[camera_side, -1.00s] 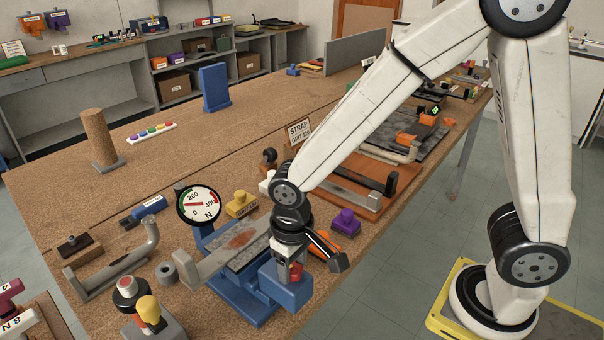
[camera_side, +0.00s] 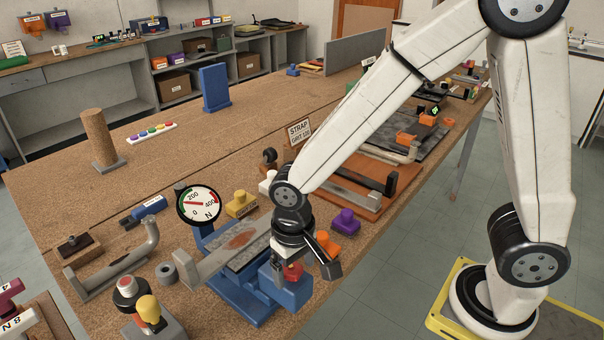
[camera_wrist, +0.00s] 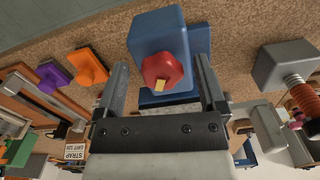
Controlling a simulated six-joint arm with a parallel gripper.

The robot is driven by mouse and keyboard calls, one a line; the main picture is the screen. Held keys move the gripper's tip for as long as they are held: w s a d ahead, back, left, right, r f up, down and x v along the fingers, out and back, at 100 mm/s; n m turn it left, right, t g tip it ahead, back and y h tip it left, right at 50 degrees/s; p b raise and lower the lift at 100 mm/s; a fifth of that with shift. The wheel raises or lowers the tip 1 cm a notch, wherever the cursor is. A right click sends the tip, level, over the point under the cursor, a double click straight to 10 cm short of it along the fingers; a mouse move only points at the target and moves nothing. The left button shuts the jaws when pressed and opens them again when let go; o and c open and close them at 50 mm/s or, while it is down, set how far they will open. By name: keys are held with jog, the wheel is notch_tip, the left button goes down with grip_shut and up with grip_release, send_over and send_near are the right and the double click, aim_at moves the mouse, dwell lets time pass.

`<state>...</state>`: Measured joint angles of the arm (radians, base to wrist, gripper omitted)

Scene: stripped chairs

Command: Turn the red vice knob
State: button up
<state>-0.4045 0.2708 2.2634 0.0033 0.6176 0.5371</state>
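The red vice knob (camera_side: 293,272) is at the near end of the blue vice (camera_side: 290,295), below my gripper (camera_side: 291,262) in the side view. In the wrist view the lobed red knob (camera_wrist: 163,73) with a small yellow mark faces the camera, in front of the blue vice block (camera_wrist: 157,32). My gripper (camera_wrist: 161,62) is open, with one dark finger on each side of the knob. Gaps show between the knob and both fingers, so I see no contact. A dial gauge (camera_side: 199,205) marked N stands at the vice's left.
A purple knobbed block (camera_side: 344,221) and an orange block (camera_side: 327,245) are right of the vice. A yellow block (camera_side: 241,204) is behind it. Open bench lies farther back.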

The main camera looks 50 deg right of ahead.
aim_at(294, 269)
jog(key=shift+w+r, duration=0.15)
jog(key=shift+r, duration=3.8)
jog(key=s+d+f+t, duration=0.1)
jog(key=d+f, duration=0.2)
jog(key=d, duration=0.3)
jog(key=s+d+f+n+t, duration=0.1)
jog(key=d+f, duration=0.2)
jog(key=d, duration=0.4)
jog(key=shift+s+n+t, duration=0.2)
jog(key=shift+n+t, duration=0.1)
jog(key=shift+t, duration=0.1)
